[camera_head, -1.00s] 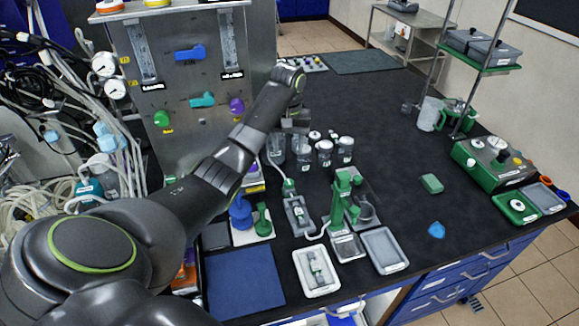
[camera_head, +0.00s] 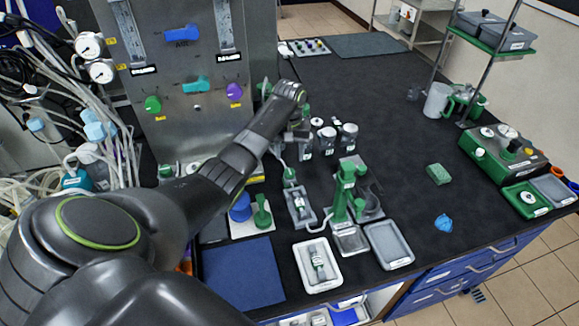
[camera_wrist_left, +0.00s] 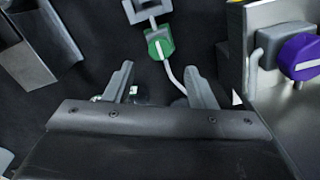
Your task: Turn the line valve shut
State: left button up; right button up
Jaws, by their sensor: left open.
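The line valve, a small green handle with a white label (camera_head: 290,175), sits on a pale hose on the bench, just behind a grey tray with a clamped part. In the left wrist view the green valve (camera_wrist_left: 160,43) shows at top centre, joined to a grey block and hose. My left gripper (camera_wrist_left: 160,88) is open and empty; its fingers point toward the valve, which lies beyond the tips, apart from them. In the head view the left gripper (camera_head: 298,138) hangs under the wrist, partly hidden, behind and above the valve. My right gripper is not in view.
A steel panel (camera_head: 175,120) with coloured knobs stands left of the gripper; a purple knob (camera_wrist_left: 300,57) is close at right in the wrist view. Capped jars (camera_head: 327,140) stand right of the gripper. A green stand (camera_head: 345,190) is right of the valve. The bench's right middle is mostly clear.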

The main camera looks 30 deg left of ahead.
aim_at(290, 171)
pick_arm(q)
notch_tip(290, 171, down, 7)
jog(key=shift+r, duration=0.2)
jog(key=shift+s+d, duration=0.1)
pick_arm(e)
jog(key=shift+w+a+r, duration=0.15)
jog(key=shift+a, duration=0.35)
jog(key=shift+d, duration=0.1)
pick_arm(q)
jog(key=shift+c, duration=0.5)
jog(key=c, duration=0.9)
jog(key=shift+o, duration=0.2)
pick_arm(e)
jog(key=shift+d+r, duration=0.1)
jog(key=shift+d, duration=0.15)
